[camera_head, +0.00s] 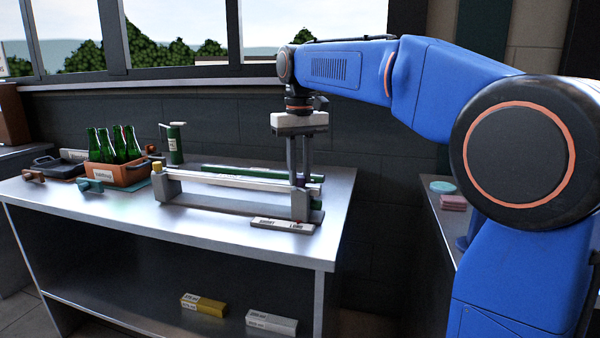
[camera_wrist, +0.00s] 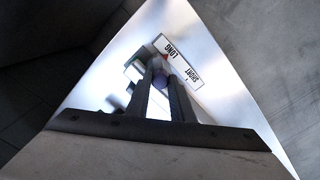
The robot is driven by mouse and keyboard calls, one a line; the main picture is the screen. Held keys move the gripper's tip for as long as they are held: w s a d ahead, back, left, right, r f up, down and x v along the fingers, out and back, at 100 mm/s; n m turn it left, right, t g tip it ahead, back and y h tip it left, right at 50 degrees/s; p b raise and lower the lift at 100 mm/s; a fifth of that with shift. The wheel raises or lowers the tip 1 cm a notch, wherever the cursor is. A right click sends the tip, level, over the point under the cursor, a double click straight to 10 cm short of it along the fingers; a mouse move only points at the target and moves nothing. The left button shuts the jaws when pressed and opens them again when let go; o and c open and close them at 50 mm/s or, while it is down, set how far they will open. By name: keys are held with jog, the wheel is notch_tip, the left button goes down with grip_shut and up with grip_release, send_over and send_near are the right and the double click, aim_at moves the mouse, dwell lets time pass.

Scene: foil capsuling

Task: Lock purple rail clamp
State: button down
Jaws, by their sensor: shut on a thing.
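The purple rail clamp (camera_head: 301,180) is a small purple knob at the right end of the grey rail fixture (camera_head: 230,203) on the steel table. My gripper (camera_head: 300,182) points straight down over that end, its two dark fingers around the knob. In the wrist view the purple clamp (camera_wrist: 159,81) shows as a round knob between the fingertips of my gripper (camera_wrist: 160,84), which is shut on it. The fingers hide part of the knob. The clamp's lock state cannot be told. A white SHORT/LONG plate (camera_head: 283,225) lies before it; a red mark shows near LONG in the wrist view.
A dark green rod (camera_head: 250,172) lies behind the rail. The steel table's (camera_head: 120,215) front left is mostly clear.

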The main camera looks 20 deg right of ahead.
aim_at(300, 176)
jog(key=n, duration=1.2)
jog(key=shift+n, duration=0.4)
jog(key=n, duration=1.1)
jog(key=shift+s, duration=0.1)
jog(key=shift+n, duration=0.4)
jog(key=c, duration=1.5)
grip_release()
jog(key=shift+c, duration=0.2)
notch_tip(300, 176, up, 12)
